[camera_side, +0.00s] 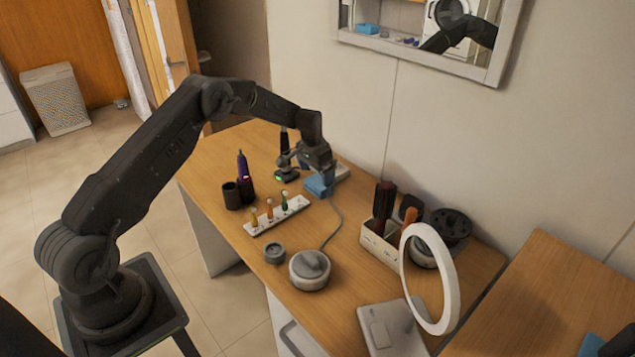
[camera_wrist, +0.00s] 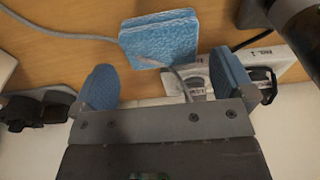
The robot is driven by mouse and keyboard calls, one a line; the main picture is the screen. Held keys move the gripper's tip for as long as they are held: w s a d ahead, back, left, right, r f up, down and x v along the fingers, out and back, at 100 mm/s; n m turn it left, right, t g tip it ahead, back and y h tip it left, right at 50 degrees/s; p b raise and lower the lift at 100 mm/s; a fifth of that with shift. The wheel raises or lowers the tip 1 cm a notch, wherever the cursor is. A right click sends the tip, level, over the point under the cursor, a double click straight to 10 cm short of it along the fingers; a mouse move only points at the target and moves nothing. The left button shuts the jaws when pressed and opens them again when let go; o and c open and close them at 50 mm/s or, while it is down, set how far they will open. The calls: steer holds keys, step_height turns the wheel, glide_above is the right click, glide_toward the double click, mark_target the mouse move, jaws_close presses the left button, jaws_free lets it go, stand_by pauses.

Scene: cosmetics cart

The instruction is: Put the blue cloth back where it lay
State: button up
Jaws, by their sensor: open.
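The blue cloth (camera_side: 317,187) is a folded light-blue stack on the wooden tabletop near the wall, in the side view directly under my gripper (camera_side: 324,174). In the wrist view the cloth (camera_wrist: 160,38) lies just beyond the fingertips, at the top middle. My gripper (camera_wrist: 165,82) is open, with its two blue-padded fingers spread wide and nothing between them that it grips. In the side view the gripper partly hides the cloth. I cannot tell whether a finger touches it.
A white labelled power strip (camera_wrist: 208,72) and a grey cable (camera_wrist: 95,38) are close to the cloth. The wall is close behind.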

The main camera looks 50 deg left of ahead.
step_height(320, 180, up, 7)
steer(key=s, duration=0.1)
step_height(320, 180, up, 12)
steer(key=t, duration=0.1)
glide_above(314, 184)
steer(key=s+d, duration=0.4)
steer(key=d, duration=0.2)
steer(key=s+d+r+t, duration=0.1)
steer(key=s+d+r, duration=0.5)
steer(key=s+r, duration=0.25)
steer(key=s+d+t, duration=0.1)
steer(key=s+d, duration=0.2)
steer(key=s, duration=0.9)
steer(key=s+d+t, duration=0.1)
steer(key=s+d, duration=0.3)
steer(key=s, duration=0.8)
steer(key=shift+s+d+r, duration=0.2)
steer(key=shift+r, duration=0.2)
